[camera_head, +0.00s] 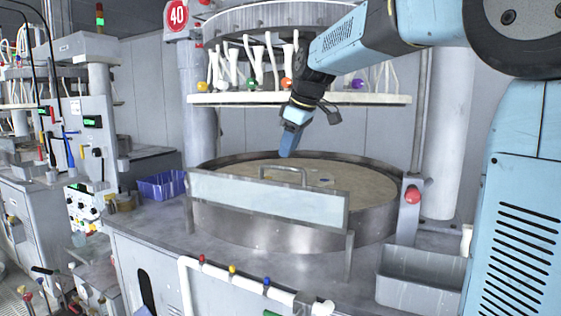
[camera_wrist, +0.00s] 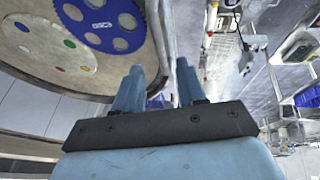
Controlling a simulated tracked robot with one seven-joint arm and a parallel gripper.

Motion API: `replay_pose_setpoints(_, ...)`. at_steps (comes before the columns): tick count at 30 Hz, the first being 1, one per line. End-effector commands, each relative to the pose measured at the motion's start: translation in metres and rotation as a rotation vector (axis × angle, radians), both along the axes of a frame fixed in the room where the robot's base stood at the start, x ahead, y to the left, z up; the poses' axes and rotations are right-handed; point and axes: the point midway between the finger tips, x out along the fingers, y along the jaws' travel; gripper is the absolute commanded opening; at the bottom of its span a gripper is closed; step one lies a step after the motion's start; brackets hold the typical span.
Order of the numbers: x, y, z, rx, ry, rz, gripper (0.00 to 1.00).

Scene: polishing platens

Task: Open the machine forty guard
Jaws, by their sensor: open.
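A red sign numbered 40 (camera_head: 176,14) marks this machine. Its guard (camera_head: 268,204) is a pale see-through panel in a metal frame, standing upright across the front of the round platen (camera_head: 225,172). A metal handle (camera_head: 284,169) rises at the middle of the guard's top edge. My gripper (camera_head: 287,153) points down just above the handle, and its tips look apart from it; the depth gap is hard to judge. In the wrist view my gripper (camera_wrist: 158,84) has its two blue fingers spread with nothing between them. The handle cannot be made out there.
The upper plate (camera_head: 300,99) with hoses and coloured knobs hangs over the platen, close to my arm. A post with a red button (camera_head: 412,194) stands right of the platen. A blue basket (camera_head: 161,186) sits left; a grey bin (camera_head: 420,279) sits front right.

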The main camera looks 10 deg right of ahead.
Motion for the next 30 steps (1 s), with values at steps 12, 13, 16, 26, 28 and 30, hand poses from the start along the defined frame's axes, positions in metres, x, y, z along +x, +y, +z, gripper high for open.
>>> replay_pose_setpoints(12,0.018,0.011,-0.045,0.0,0.0,0.0,0.4)
replay_pose_setpoints(13,0.018,0.011,-0.046,0.0,0.0,0.0,0.4)
replay_pose_setpoints(16,0.019,0.012,-0.048,0.0,0.0,0.0,0.4)
replay_pose_setpoints(26,0.019,0.012,-0.048,0.0,0.0,0.0,0.31)
replay_pose_setpoints(28,0.019,0.012,-0.048,0.0,0.0,0.0,0.24)
replay_pose_setpoints(30,0.019,0.012,-0.048,0.0,0.0,0.0,0.17)
